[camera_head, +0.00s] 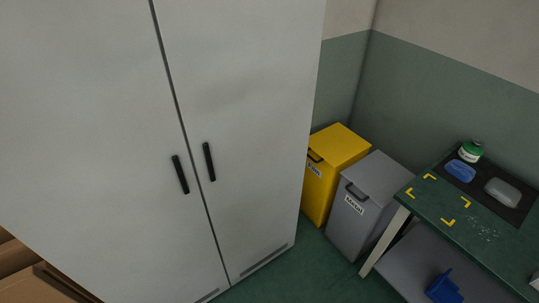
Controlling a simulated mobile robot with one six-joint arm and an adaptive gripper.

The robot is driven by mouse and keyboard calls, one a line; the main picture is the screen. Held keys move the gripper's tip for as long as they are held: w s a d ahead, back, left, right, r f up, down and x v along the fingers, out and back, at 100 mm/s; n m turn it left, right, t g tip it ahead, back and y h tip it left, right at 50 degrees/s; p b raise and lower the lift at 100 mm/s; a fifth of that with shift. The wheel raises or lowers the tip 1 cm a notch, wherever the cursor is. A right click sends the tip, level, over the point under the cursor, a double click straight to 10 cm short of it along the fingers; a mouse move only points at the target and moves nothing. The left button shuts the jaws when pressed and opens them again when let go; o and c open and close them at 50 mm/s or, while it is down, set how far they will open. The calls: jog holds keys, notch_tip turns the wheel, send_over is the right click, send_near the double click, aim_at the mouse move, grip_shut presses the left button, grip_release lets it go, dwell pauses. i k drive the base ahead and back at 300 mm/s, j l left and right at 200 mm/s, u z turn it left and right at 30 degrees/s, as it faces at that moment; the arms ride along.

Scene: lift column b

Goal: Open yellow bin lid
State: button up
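The yellow bin (321,190) stands on the floor against the wall, just right of the tall cabinet. Its flat yellow lid (341,144) is shut. A black handle (315,156) sits at the front of the bin near the top, above a white label that I cannot read fully. The cabinet's right edge hides part of the bin's left side, and the grey bin covers part of its right side. My gripper is not in view.
A grey bin (354,220) labelled "Metal" stands close beside it. A green-topped table (440,204) at right holds a green-and-white container (471,152), a blue item (460,171) and a grey item (503,193). The large grey cabinet (250,100) fills the left; cardboard boxes (40,283) lie bottom left.

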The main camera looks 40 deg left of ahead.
aim_at(336, 144)
jog(key=u, duration=1)
jog(key=i, duration=0.65)
jog(key=i+l+u, duration=0.1)
jog(key=i, duration=0.55)
jog(key=i+l, duration=0.1)
jog(key=i, duration=0.55)
